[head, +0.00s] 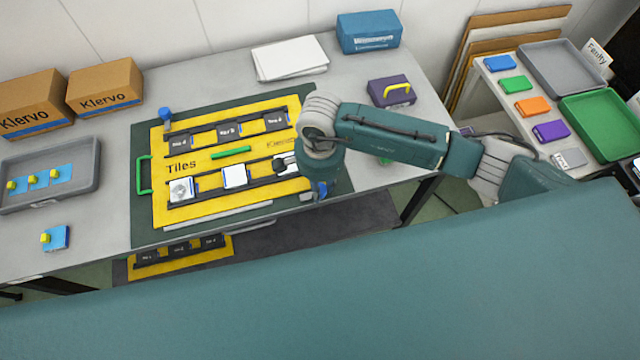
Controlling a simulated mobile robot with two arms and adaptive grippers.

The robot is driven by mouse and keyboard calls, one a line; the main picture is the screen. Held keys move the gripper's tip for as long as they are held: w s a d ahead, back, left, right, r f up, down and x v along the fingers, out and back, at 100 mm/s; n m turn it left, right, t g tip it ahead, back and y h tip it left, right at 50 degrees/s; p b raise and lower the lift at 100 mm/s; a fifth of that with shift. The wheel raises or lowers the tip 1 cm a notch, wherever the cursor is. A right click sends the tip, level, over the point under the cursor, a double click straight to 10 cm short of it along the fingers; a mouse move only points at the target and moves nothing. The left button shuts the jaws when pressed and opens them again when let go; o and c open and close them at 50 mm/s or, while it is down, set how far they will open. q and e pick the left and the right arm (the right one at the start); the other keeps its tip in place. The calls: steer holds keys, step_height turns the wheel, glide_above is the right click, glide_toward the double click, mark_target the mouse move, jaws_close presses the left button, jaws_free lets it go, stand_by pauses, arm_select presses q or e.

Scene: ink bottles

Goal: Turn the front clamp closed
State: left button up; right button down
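The yellow board (215,161) marked "Tiles" lies on a dark green mat (140,225) on the table. A blue clamp (321,190) shows at the board's front right corner, partly hidden by my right gripper (313,192). Whether this clamp is turned open or closed cannot be made out. My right gripper points down over that corner. Its fingers are mostly hidden, so I cannot tell whether they hold the clamp. Another blue clamp (165,117) stands at the back left corner. My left gripper is not in view.
A grey tray (85,185) with blue and yellow pieces is at the left. Cardboard boxes (105,87), white sheets (290,58), a blue box (368,32) and a purple block (391,92) stand behind. A side table with trays (565,68) is at the right.

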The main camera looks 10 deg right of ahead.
steer(key=m+b, duration=0.3)
steer(key=shift+w+d+f, duration=0.1)
steer(key=shift+f, duration=0.05)
steer(key=m+b, duration=0.5)
steer(key=m, duration=0.1)
steer(key=m+b, duration=0.3)
steer(key=m, duration=0.1)
steer(key=shift+m+b, duration=0.3)
steer(key=shift+m, duration=0.1)
steer(key=shift+r+m+b, duration=0.2)
steer(key=shift+m+b, duration=0.95)
steer(key=shift+m, duration=0.85)
steer(key=c, duration=1.4)
jaws_free()
